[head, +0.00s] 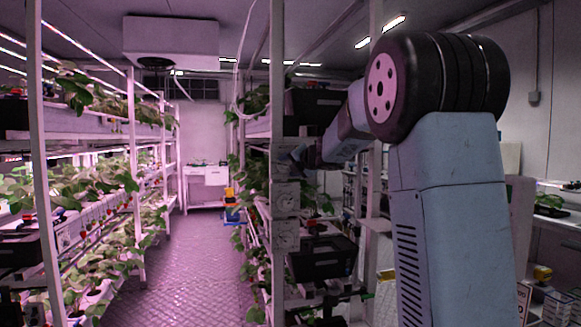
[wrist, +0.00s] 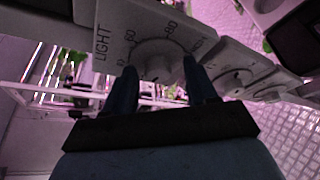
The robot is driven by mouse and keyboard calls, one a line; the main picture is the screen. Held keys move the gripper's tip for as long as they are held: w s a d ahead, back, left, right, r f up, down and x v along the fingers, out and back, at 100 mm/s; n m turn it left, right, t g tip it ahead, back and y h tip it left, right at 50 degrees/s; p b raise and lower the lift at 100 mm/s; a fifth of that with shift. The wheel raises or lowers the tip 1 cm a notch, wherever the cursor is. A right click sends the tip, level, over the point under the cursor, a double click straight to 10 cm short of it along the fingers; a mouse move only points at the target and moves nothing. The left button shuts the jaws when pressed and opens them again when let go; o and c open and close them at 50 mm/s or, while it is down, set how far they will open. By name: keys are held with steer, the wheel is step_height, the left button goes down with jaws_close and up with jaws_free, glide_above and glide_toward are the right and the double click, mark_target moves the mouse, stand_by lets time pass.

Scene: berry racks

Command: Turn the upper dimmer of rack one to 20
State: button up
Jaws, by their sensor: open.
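The upper dimmer (wrist: 158,52) is a round grey knob on a pale plate marked LIGHT, with a scale on which 60 and 80 can be read. My gripper (wrist: 160,68) is open, with one dark finger on each side of the knob; I cannot tell whether they touch it. The knob's pointer is not clear. In the head view my gripper (head: 298,156) is at the upper box (head: 283,160) on the rack post and hides part of it.
Two more boxes sit below, the middle one (head: 286,198) and the lower one (head: 286,235). Another dial plate (wrist: 236,80) shows beside the dimmer in the wrist view. Black crates (head: 322,258) stand to the right. The aisle floor (head: 190,260) is clear.

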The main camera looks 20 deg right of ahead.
steer(key=v, duration=1.3)
steer(key=shift+s+d, duration=0.15)
steer(key=shift+s, duration=0.2)
steer(key=s+d+f+m+g+h, duration=0.15)
steer(key=s+m+h, duration=0.25)
steer(key=s+m, duration=0.4)
steer(key=s+d+f+m+t+h, duration=0.1)
steer(key=s+d+f+m+h, duration=0.2)
steer(key=s+m, duration=0.5)
steer(key=s+a+f+m+g+y, duration=0.1)
steer(key=s+a+f+m+g, duration=0.3)
steer(key=s+f+m, duration=0.2)
steer(key=s+a+f+m+g+y, duration=0.1)
steer(key=s+a+f+m+g, duration=0.3)
steer(key=s+f, duration=0.5)
steer(key=s+a+m, duration=0.1)
steer(key=s+m, duration=0.1)
steer(key=s, duration=0.3)
steer(key=shift+s+a+f, duration=0.2)
steer(key=shift+a+f, duration=0.1)
steer(key=shift+f, duration=0.1)
steer(key=shift+w+g, duration=0.15)
steer(key=shift+g, duration=0.1)
